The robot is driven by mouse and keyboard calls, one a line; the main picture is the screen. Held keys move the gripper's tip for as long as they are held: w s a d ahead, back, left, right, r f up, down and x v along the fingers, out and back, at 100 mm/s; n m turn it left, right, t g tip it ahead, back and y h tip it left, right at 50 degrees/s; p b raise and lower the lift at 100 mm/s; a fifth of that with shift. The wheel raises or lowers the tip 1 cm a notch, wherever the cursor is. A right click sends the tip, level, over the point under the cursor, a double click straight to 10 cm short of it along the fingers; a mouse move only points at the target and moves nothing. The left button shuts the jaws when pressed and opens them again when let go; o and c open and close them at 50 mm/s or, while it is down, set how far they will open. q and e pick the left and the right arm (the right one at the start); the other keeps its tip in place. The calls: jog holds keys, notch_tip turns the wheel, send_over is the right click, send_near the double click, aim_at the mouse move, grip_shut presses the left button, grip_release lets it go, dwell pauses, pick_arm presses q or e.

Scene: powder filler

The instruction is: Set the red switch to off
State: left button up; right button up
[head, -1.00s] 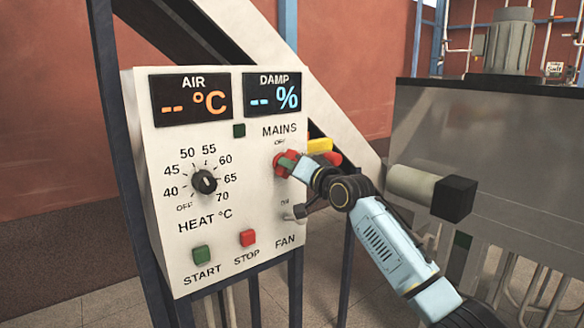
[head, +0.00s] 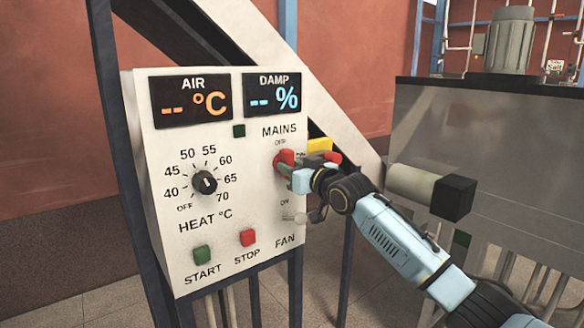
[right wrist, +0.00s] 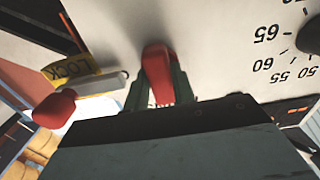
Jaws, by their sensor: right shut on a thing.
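The red switch (head: 285,158) is under the MAINS label on the white panel, just below its small OFF mark. An ON mark stands lower down. My right gripper (head: 284,171) reaches it from the right and is shut on it. In the right wrist view the red switch (right wrist: 158,68) sits between the two dark green fingers (right wrist: 158,95), with its rounded end showing above them. The gripper covers part of the switch in the head view. My left gripper is not in view.
The white control panel (head: 230,240) also has a HEAT dial (head: 205,182), a green START button (head: 202,254), a red STOP button (head: 248,238) and a FAN toggle (head: 295,218). A yellow LOCK tag (right wrist: 78,72) with a red-ended part (right wrist: 55,107) projects beside the switch. A grey machine stands right.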

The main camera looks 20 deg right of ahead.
dwell(0.5)
jog(key=o, duration=1)
jog(key=shift+s, duration=0.1)
jog(key=b+v, duration=0.2)
jog(key=v, duration=1.1)
jog(key=shift+s+r, duration=0.1)
jog(key=shift+s, duration=0.05)
